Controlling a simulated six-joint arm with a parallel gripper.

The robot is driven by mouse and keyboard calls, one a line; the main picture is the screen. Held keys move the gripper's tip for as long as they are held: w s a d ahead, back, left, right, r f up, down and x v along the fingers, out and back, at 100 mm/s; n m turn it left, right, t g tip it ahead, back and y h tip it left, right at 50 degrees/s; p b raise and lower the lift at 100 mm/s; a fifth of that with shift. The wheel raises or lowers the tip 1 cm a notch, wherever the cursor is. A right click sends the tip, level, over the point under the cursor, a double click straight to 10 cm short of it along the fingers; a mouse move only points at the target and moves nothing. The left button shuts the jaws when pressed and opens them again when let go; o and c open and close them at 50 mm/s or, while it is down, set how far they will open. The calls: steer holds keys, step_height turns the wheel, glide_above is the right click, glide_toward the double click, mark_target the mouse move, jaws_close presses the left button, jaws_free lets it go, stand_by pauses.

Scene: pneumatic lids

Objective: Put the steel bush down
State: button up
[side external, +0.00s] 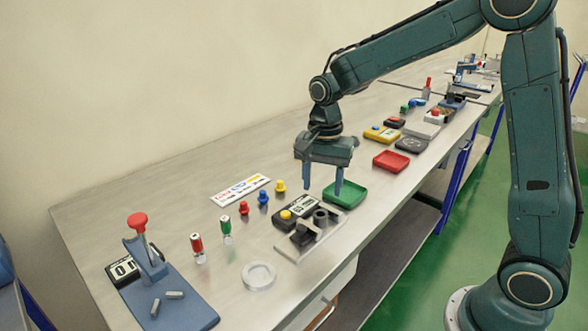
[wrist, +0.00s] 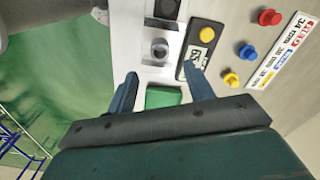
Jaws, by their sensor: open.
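A grey ring-shaped part, which looks like the steel bush (wrist: 160,48), stands on a pale fixture plate in the wrist view, its dark hole facing up. In the side view the bush (side external: 320,217) is small and dark at the plate's far end. My gripper (side external: 322,190) is open and empty, above the bench by the green tray. In the wrist view the gripper (wrist: 160,72) has its fingers spread, with the bush beyond the tips and apart from them. The fixture plate (side external: 327,237) also carries black blocks (side external: 302,236).
The green tray (side external: 352,193) lies just behind the fixture, with a red tray (side external: 391,161) beyond. A black box with a yellow button (side external: 285,214) is beside the plate. Coloured knobs, bottles, a clear ring dish (side external: 259,275) and a blue-based press (side external: 180,311) stand nearer.

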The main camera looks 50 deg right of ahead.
steer(key=shift+r, duration=1.55)
steer(key=shift+r, duration=0.1)
steer(key=s+r+n+t, duration=0.2)
steer(key=s+n, duration=0.4)
steer(key=s, duration=0.5)
steer(key=s+a+r+n+t, duration=0.1)
steer(key=s+r+n+t, duration=0.2)
steer(key=s, duration=0.8)
step_height(320, 180, up, 2)
steer(key=n, duration=0.4)
steer(key=shift+r+t, duration=0.2)
steer(key=shift+t, duration=0.1)
